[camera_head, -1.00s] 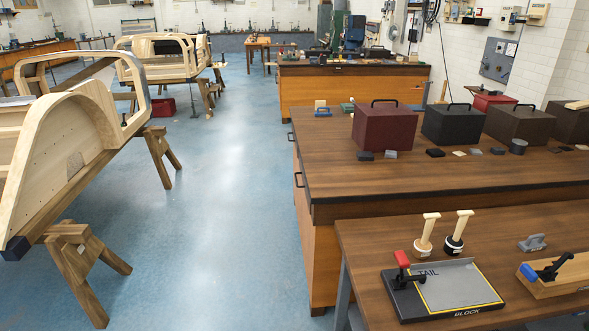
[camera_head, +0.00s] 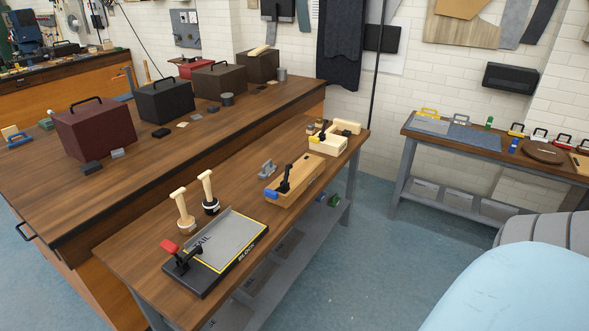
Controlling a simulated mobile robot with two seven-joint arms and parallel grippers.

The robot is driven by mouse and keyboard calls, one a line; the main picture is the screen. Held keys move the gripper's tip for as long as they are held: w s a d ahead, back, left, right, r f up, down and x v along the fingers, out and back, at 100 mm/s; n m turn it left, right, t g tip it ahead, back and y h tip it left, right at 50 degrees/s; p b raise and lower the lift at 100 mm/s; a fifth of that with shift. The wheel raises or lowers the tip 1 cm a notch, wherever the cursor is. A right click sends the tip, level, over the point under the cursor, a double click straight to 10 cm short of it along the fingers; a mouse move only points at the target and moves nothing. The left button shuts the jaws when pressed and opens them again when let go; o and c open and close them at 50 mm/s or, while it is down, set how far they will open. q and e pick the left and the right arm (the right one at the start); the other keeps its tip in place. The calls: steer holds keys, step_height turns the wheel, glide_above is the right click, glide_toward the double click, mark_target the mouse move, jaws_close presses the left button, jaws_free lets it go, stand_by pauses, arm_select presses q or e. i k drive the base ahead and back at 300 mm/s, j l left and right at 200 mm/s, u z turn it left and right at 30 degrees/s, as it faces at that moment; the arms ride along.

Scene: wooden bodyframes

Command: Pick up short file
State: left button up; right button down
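No object is clearly recognisable as the short file at this distance. Two upright tools with pale wooden handles stand on the narrow wooden bench (camera_head: 148,237): one with a white base (camera_head: 182,211) and one with a black base (camera_head: 208,192). In front of them lies a black board (camera_head: 225,252) with a grey plate, a yellow border and a red-handled clamp. A wooden fixture (camera_head: 294,181) with a blue-and-black clamp and a small grey piece (camera_head: 267,169) sit further right. Neither of my grippers is in view.
A larger bench (camera_head: 48,195) behind carries dark red (camera_head: 95,130), black (camera_head: 166,100) and brown (camera_head: 219,80) boxes plus small blocks. A side table (camera_head: 415,131) at right holds coloured-handled items and a round brown board (camera_head: 543,152). Blue floor (camera_head: 385,265) lies open between them.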

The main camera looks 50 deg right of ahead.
mark_target(266, 172)
steer(key=z, duration=1.3)
